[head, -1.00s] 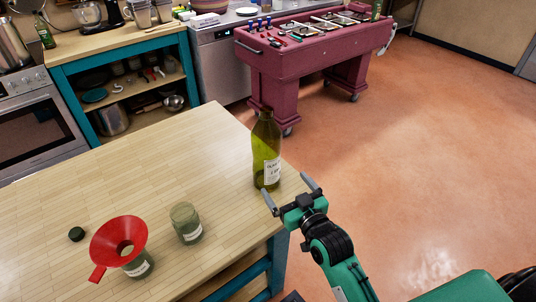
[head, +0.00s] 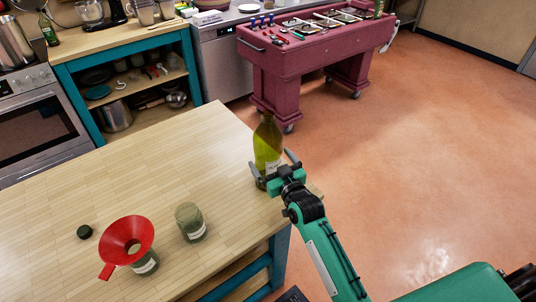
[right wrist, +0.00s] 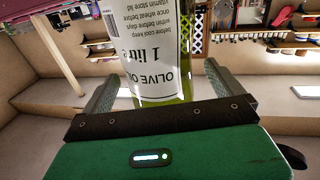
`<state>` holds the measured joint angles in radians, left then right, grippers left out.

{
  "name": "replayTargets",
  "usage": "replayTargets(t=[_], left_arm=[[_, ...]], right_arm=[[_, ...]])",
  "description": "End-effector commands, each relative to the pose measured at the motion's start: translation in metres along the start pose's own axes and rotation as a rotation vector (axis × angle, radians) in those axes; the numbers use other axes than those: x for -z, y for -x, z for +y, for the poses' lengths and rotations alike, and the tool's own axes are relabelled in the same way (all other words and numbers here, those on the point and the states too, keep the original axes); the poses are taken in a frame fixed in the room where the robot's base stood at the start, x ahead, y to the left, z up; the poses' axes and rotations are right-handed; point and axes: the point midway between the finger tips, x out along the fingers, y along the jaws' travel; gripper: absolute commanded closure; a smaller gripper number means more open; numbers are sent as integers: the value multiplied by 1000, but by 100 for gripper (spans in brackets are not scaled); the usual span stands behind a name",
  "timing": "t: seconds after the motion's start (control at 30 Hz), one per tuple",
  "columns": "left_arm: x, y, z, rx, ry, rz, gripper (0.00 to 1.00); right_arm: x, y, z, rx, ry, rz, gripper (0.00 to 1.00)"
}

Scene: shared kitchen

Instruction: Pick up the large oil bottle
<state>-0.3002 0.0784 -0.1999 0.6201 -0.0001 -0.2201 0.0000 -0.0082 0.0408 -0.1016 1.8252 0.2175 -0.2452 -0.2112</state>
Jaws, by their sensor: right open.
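The large oil bottle (head: 267,145) is green glass and stands upright near the corner of the wooden table (head: 150,165). My right gripper (head: 271,168) is open, with its fingers on either side of the bottle's lower part, which is partly hidden behind it in the head view. In the right wrist view the bottle's white olive oil label (right wrist: 155,50) fills the space between the two fingers (right wrist: 158,88). Gaps show between the fingers and the bottle. My left gripper is not in view.
A red funnel (head: 126,240) sits on a jar (head: 147,264) on the table. Another jar (head: 190,222) and a dark lid (head: 84,232) stand nearby. A maroon cart (head: 310,52) stands behind the table. The floor to the right is clear.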

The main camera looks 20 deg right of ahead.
Motion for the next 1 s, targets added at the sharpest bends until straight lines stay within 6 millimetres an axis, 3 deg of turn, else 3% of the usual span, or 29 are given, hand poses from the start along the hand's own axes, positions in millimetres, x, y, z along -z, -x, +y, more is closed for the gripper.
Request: replayTargets(t=[0.2, 0.53, 0.8, 1.0], left_arm=[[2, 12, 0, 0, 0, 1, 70], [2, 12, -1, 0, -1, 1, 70], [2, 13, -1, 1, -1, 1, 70], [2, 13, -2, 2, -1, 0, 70]], right_arm=[[0, -25, 2, 0, 0, 0, 2], [-2, -30, 1, 0, 1, 0, 2], [-1, -30, 2, 0, 1, 0, 54], [-1, -30, 2, 0, 1, 1, 54]])
